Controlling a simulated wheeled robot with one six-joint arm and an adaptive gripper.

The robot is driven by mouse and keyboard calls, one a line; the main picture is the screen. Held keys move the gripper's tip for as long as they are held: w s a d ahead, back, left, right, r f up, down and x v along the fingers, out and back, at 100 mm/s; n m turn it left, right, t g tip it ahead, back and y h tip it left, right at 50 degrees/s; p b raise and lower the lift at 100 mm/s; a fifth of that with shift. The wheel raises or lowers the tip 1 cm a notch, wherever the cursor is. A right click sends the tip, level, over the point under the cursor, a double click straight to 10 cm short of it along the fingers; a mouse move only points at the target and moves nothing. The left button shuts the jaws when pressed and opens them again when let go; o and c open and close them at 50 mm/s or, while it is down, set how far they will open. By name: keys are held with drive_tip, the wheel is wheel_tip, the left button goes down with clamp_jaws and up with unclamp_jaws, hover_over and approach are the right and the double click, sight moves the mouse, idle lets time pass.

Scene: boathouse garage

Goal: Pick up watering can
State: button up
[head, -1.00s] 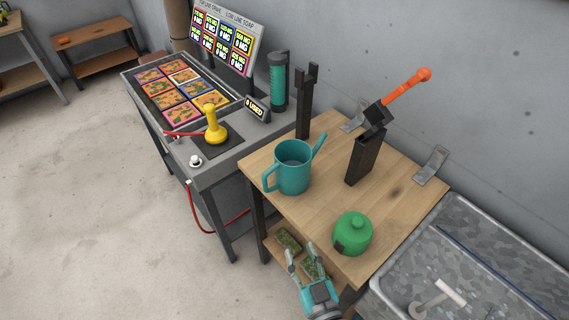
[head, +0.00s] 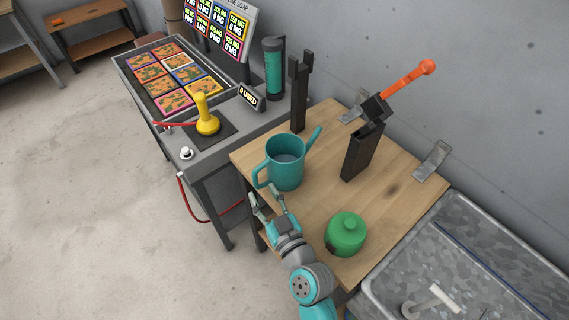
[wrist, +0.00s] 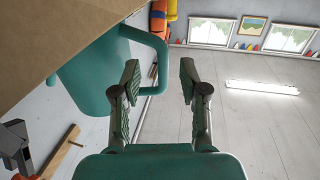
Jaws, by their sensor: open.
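The teal watering can (head: 288,172) stands upright near the left edge of the wooden table (head: 310,215). Its handle faces left and its spout points up to the right. My gripper (head: 266,200) is just in front of the can, near the table's edge, with its fingers toward the handle. In the wrist view, the can (wrist: 95,75) is at the left and its looped handle reaches toward the gap between my fingers (wrist: 160,85). The fingers are apart and hold nothing.
A green round container (head: 346,234) sits at the table's front right. A black holder (head: 362,152) with an orange-handled tool stands behind the can, beside a dark upright stand (head: 299,95). A metal sink (head: 465,255) lies right; a grey console (head: 190,120) with a yellow joystick lies left.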

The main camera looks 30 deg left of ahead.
sight(257, 185)
drive_tip(key=x, duration=0.4)
drive_tip(key=shift+w+a+r, duration=0.15)
drive_tip(key=shift+a, duration=0.25)
drive_tip(key=shift+c, duration=0.3)
clamp_jaws()
